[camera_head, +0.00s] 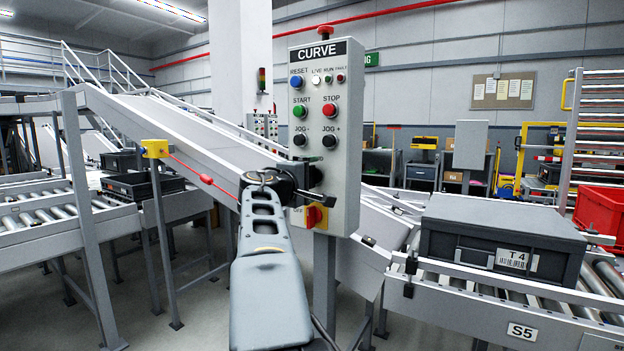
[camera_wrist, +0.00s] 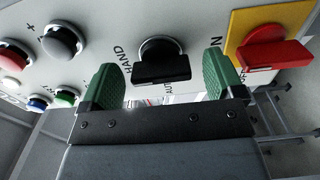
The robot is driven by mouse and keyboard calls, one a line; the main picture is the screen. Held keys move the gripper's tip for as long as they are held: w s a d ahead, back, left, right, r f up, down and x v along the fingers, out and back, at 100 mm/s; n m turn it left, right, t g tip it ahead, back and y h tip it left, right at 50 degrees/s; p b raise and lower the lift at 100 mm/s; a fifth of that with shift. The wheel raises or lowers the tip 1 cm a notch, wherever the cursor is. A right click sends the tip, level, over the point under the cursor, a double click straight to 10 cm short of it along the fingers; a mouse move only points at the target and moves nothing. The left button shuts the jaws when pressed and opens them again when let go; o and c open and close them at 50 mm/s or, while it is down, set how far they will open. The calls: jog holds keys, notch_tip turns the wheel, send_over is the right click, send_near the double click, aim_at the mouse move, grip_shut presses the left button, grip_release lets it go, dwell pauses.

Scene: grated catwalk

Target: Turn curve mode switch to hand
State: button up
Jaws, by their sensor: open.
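The mode switch is a black rotary knob (camera_wrist: 162,68) on a pale panel in the wrist view. The word HAND shows at its left and a partly hidden label, seemingly AUTO, just below it. I cannot tell for sure which way it points. My gripper (camera_wrist: 160,78) is open, with one green fingertip on each side of the knob and a gap to both. In the head view my gripper (camera_head: 312,185) is in front of the lower part of the CURVE panel (camera_head: 348,100) and hides the switch.
A red switch on a yellow plate (camera_wrist: 270,45) is close beside the right fingertip; it also shows below my gripper in the head view (camera_head: 314,216). Push buttons, START (camera_head: 299,111) and STOP (camera_head: 329,111) among them, are above. A grey T4 tote (camera_head: 480,235) stands on the rollers at right.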

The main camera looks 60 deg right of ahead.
jog(key=a, duration=1.2)
jog(key=shift+a, duration=0.2)
